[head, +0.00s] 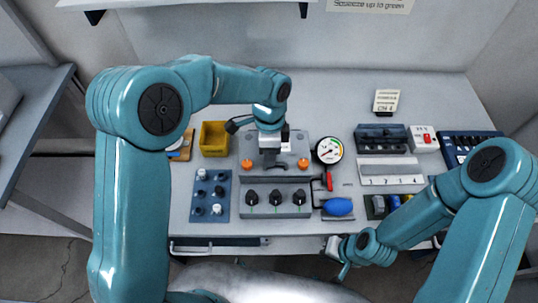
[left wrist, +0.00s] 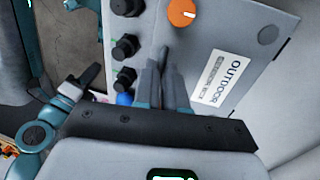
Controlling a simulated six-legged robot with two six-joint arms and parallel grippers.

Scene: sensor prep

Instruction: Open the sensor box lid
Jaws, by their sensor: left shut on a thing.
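The sensor box is grey; its flat lid (head: 313,145) lies at the middle of the bench in the head view, with an orange knob at its left (head: 247,164) and another at its right (head: 303,164). In the left wrist view the lid (left wrist: 270,25) carries a white "OUTDOOR" label (left wrist: 222,75), and one orange knob (left wrist: 181,12) shows. My left gripper (head: 271,163) is over the lid's front middle, between the orange knobs. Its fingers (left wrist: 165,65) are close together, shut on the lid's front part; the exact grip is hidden. My right gripper (head: 335,246) is near the bench's front edge.
A panel with black knobs (head: 289,211) stands in front of the box. A knobbed blue plate (head: 210,181) and yellow bin (head: 214,140) are left. A gauge (head: 329,150), red lever (head: 329,181) and blue bulb (head: 338,207) are close right. Several modules crowd the right.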

